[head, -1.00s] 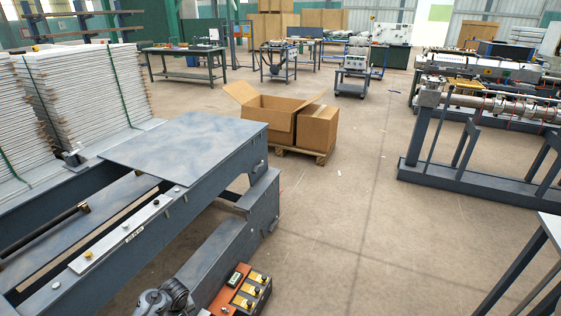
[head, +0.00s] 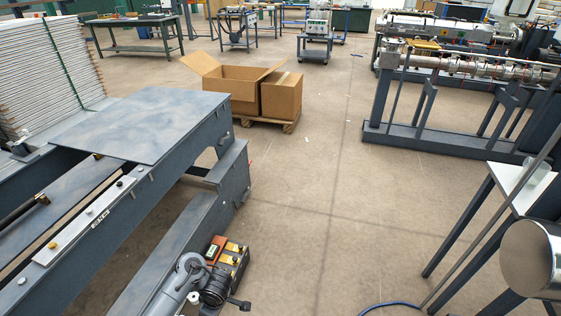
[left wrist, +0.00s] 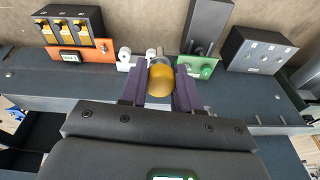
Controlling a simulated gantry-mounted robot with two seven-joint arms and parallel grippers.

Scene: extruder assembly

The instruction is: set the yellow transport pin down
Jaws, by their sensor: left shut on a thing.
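The yellow transport pin (left wrist: 161,80) shows in the left wrist view as a rounded yellow knob between the two purple fingers of my left gripper (left wrist: 160,84). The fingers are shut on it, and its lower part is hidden. Behind it is the dark machine beam (left wrist: 65,90); whether the pin touches that surface I cannot tell. In the head view my left gripper (head: 216,291) is at the bottom, just in front of the switch box, and the pin cannot be made out. My right gripper is not in view.
A switch box with yellow switches (left wrist: 75,27) and an orange panel (left wrist: 88,53) stand left of the pin. A green button (left wrist: 206,72) and a grey button box (left wrist: 258,50) stand to the right.

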